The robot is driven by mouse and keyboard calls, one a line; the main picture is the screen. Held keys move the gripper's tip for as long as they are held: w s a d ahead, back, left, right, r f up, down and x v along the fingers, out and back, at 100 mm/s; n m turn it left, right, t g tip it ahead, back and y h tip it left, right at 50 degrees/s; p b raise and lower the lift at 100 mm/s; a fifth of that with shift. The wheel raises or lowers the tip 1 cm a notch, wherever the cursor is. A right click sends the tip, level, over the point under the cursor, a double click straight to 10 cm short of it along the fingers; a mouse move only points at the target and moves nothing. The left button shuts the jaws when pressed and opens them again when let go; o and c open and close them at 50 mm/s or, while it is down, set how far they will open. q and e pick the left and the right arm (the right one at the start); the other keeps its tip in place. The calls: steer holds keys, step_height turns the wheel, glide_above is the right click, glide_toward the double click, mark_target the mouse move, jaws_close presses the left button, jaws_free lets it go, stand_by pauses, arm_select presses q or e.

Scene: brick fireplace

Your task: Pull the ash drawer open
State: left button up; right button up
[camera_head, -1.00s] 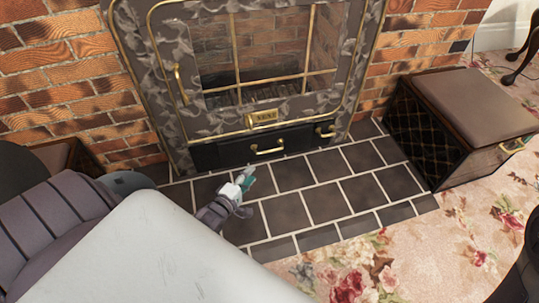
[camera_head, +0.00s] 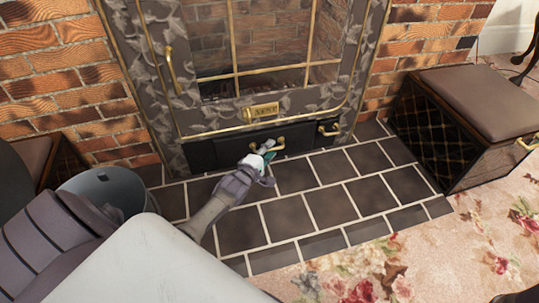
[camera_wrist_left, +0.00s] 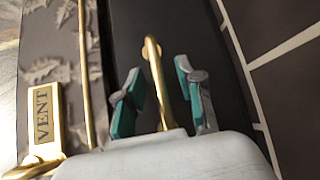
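The ash drawer (camera_head: 215,152) is the black panel low in the fireplace front, and it looks shut. Its brass handle (camera_head: 279,146) is partly covered by my left gripper (camera_head: 268,151) in the head view. In the left wrist view, the brass handle (camera_wrist_left: 154,72) runs between the two teal-padded fingers of my left gripper (camera_wrist_left: 158,80). The fingers are open, one on each side of the handle, with gaps visible. The dark drawer front (camera_wrist_left: 205,35) lies behind them. My right gripper does not show.
A brass VENT plate (camera_head: 261,110) sits above the drawer, and a smaller brass handle (camera_head: 329,128) is to its right. The dark tiled hearth (camera_head: 300,215) in front is clear. A box with a padded brown lid (camera_head: 475,105) stands at the right.

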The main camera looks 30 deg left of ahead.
arm_select(q)
steer(key=shift+w, duration=0.15)
steer(key=shift+c, duration=0.3)
jaws_close()
